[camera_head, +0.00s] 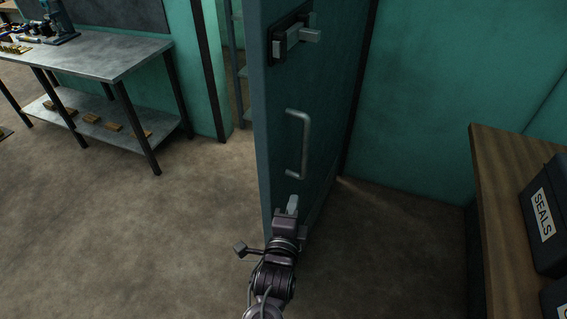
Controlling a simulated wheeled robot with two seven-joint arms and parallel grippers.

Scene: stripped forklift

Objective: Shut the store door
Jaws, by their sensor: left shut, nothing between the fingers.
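The dark teal store door (277,150) stands open, swung out toward me, with its free edge facing me and its hinge side farther back on the right. Its right face carries a grey bar handle (304,145) and a latch block (293,38) above it. My left gripper (292,203) is in front of that face, just below the handle's lower end. It is shut and empty, pointing up and away from me. I cannot tell whether it touches the door. My right gripper is not in view.
The doorway, with a shelf rack (239,65) inside, opens left of the door. A metal workbench (100,60) stands at the left. A wooden bench (490,200) with a black SEALS box (545,215) is at the right. The floor (140,240) left of the door is clear.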

